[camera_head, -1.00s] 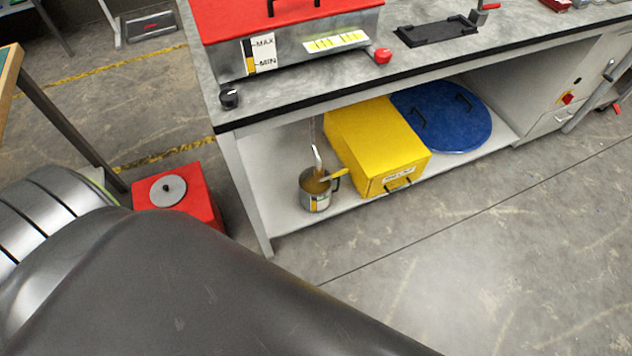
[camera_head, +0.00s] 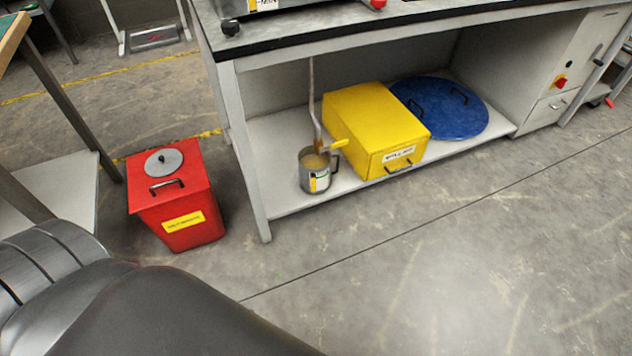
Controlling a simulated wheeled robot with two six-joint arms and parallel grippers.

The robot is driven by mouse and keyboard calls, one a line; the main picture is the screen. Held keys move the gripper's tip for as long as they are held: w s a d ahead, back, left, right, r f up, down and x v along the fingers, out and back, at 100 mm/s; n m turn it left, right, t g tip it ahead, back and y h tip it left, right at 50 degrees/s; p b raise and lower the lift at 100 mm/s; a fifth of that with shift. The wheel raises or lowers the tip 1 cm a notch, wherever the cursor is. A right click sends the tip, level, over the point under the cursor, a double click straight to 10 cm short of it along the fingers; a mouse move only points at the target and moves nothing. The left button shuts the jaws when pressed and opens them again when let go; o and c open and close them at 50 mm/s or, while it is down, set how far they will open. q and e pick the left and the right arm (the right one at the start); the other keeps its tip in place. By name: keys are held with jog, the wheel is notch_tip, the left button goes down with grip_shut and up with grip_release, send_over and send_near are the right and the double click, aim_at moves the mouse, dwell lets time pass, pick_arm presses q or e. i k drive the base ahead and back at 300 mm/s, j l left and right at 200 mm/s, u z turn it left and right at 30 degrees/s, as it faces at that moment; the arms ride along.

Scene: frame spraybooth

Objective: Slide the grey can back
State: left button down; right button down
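The grey can (camera_head: 314,178) stands upright on the low shelf (camera_head: 287,203) under the bench, near the shelf's front left. A thin hose or tube hangs from above and ends at the can's mouth. Neither of my grippers is in view. Only a dark link of my arm shows at the lower left, well in front of the can.
A yellow box (camera_head: 375,125) with a front handle sits right beside the can. A blue round lid (camera_head: 462,118) lies behind it. A red bin (camera_head: 178,200) stands on the floor left of the bench leg (camera_head: 246,155). Floor in front is clear.

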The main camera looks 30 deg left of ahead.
aim_at(315, 171)
jog(key=i+j+u, duration=0.1)
jog(key=u, duration=0.3)
jog(key=i+j+u, duration=0.1)
jog(key=u, duration=0.3)
jog(key=i+u, duration=0.15)
jog(key=u, duration=0.2)
jog(key=i+u, duration=0.1)
jog(key=u, duration=0.3)
jog(key=i+l+u, duration=0.15)
jog(key=i, duration=0.25)
jog(key=i+l+u, duration=0.1)
jog(key=i, duration=0.3)
jog(key=i+l+u, duration=0.15)
jog(key=i, duration=0.25)
